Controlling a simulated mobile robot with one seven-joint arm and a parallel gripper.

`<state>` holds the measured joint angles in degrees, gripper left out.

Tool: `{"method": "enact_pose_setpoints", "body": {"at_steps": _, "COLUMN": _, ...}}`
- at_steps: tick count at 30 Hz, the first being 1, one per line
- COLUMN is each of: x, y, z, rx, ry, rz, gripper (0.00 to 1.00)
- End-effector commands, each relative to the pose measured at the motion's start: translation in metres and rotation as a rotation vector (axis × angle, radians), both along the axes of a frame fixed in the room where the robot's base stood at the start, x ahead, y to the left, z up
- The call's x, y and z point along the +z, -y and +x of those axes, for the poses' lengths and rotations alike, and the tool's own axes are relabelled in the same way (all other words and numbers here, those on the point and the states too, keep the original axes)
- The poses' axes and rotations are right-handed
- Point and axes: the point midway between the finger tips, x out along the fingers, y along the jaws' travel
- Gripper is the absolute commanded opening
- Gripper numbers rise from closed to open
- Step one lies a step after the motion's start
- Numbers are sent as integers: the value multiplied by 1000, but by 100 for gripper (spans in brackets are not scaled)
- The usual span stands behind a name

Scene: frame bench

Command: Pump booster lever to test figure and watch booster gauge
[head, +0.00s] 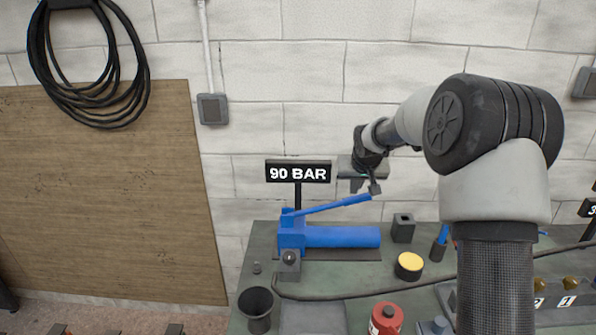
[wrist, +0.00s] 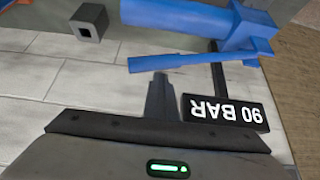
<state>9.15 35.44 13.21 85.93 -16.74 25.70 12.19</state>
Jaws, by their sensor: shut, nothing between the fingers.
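The blue booster (head: 342,237) lies on the bench, with its blue lever (head: 330,205) rising slightly toward its free right end. A black sign (head: 298,172) reading "90 BAR" stands behind it. My gripper (head: 374,189) is shut and empty, close to the lever's free end; I cannot tell if they touch. In the wrist view the shut fingers (wrist: 158,88) point at the lever (wrist: 190,61), and the sign (wrist: 227,112) is upside down. A small grey block with a round dark face (head: 289,259) stands before the booster; no gauge reading is legible.
The green bench (head: 262,240) also holds a dark cup (head: 258,307), a yellow-topped round pot (head: 409,265), a red canister (head: 386,318) and a hollow square block (head: 403,228). A dark cable (head: 350,297) crosses the bench. A block wall stands behind.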

Motion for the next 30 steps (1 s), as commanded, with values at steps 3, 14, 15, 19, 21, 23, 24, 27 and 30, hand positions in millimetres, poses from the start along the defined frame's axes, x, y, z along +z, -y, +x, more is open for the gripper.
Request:
{"method": "enact_pose_setpoints", "body": {"at_steps": 3, "x": -2, "y": 2, "z": -1, "rx": -3, "ry": -3, "rz": -2, "gripper": 0}}
{"method": "enact_pose_setpoints", "body": {"at_steps": 14, "x": -2, "y": 2, "z": 0, "rx": -3, "ry": -1, "rz": -2, "gripper": 0}}
{"method": "enact_pose_setpoints", "body": {"at_steps": 15, "x": -2, "y": 2, "z": 0, "rx": -3, "ry": -1, "rz": -2, "gripper": 0}}
{"method": "enact_pose_setpoints", "body": {"at_steps": 19, "x": -2, "y": 2, "z": 0, "rx": -3, "ry": -1, "rz": -2, "gripper": 0}}
{"method": "enact_pose_setpoints", "body": {"at_steps": 21, "x": -2, "y": 2, "z": 0, "rx": -3, "ry": -1, "rz": -2, "gripper": 0}}
{"method": "enact_pose_setpoints", "body": {"at_steps": 23, "x": -2, "y": 2, "z": 0, "rx": -3, "ry": -1, "rz": -2, "gripper": 0}}
{"method": "enact_pose_setpoints", "body": {"at_steps": 24, "x": -2, "y": 2, "z": 0, "rx": -3, "ry": -1, "rz": -2, "gripper": 0}}
{"method": "enact_pose_setpoints", "body": {"at_steps": 27, "x": -6, "y": 2, "z": 0, "rx": -3, "ry": -1, "rz": -2, "gripper": 0}}
{"method": "enact_pose_setpoints", "body": {"at_steps": 30, "x": -18, "y": 2, "z": 0, "rx": -2, "ry": -1, "rz": -1, "gripper": 0}}
